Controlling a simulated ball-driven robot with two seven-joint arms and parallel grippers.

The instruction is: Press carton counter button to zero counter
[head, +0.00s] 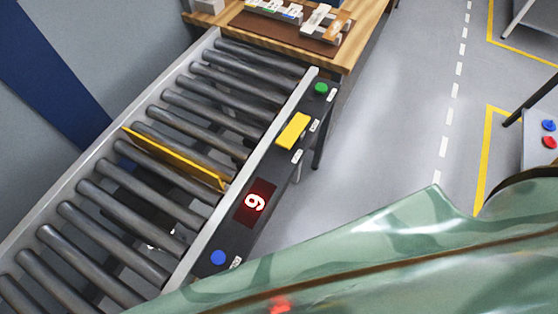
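A dark control strip (270,172) runs along the right rail of the roller conveyor. On it a red-lit counter display (255,202) shows one tilted digit, a 9 or a 6. A round blue button (218,257) sits at the near end of the strip, beside a small white label. A yellow rectangular block (293,131) and a round green button (321,88) sit farther up. The labels are too small to read, so I cannot tell from them which is the counter button. Neither of my grippers shows, and nothing touches the buttons.
A yellow bar (172,158) crosses the conveyor rollers (134,177). A wooden table (370,35) with a brown mat and parts stands at the far end. Another stand with blue and red buttons (549,134) is at the right edge. The grey floor between is clear. The lower right is blocked from view.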

